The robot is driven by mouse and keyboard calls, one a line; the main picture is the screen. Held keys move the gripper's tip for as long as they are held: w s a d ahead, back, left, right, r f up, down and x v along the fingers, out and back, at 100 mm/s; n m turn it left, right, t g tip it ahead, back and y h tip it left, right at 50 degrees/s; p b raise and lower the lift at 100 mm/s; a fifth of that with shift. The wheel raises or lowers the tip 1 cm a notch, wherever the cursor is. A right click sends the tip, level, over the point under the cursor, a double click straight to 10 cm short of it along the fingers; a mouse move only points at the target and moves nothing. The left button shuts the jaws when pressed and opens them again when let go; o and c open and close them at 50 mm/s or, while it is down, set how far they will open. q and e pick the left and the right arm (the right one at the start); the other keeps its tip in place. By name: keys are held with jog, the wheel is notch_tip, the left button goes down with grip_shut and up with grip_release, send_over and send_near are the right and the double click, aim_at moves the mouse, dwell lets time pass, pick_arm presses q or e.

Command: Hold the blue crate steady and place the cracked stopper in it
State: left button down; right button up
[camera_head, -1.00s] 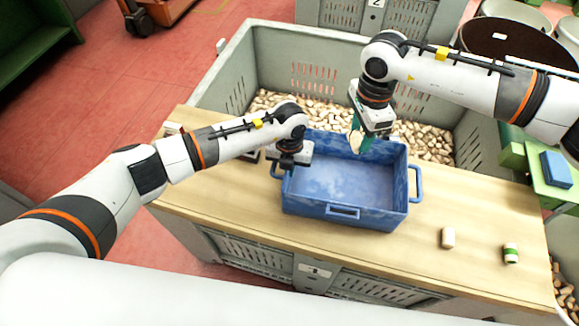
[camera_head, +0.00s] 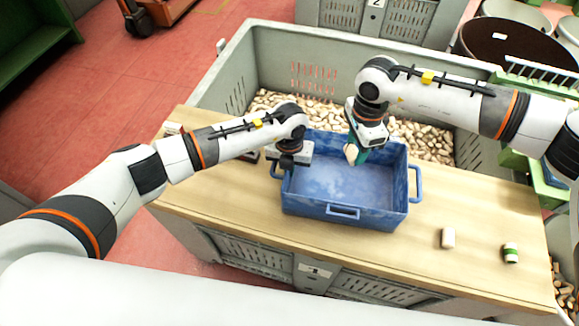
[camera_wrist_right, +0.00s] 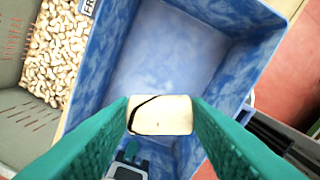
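The blue crate (camera_head: 345,186) stands upright on the wooden bench top; its visible floor is empty. My left gripper (camera_head: 287,168) is at the crate's left wall by the handle and appears shut on it; the fingertips are mostly hidden in the head view. In the right wrist view, part of it shows at the crate's edge (camera_wrist_right: 128,165). My right gripper (camera_head: 356,156) is shut on the cracked stopper (camera_wrist_right: 160,115), a pale cork with a dark curved crack line. It holds the stopper above the crate's interior, towards the back wall. The stopper also shows in the head view (camera_head: 350,153).
A pale stopper (camera_head: 448,238) and a green-banded stopper (camera_head: 511,253) stand on the bench (camera_head: 470,205) right of the crate. A large grey bin (camera_head: 225,75) full of corks is behind the bench. The bench front right is mostly clear.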

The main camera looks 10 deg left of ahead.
aim_at(356, 150)
jog(key=o, duration=0.5)
notch_tip(356, 150, up, 12)
dwell(0.4)
pick_arm(q)
jog(key=c, duration=1.5)
grip_release()
jog(key=shift+c, duration=0.2)
jog(key=shift+r, duration=0.1)
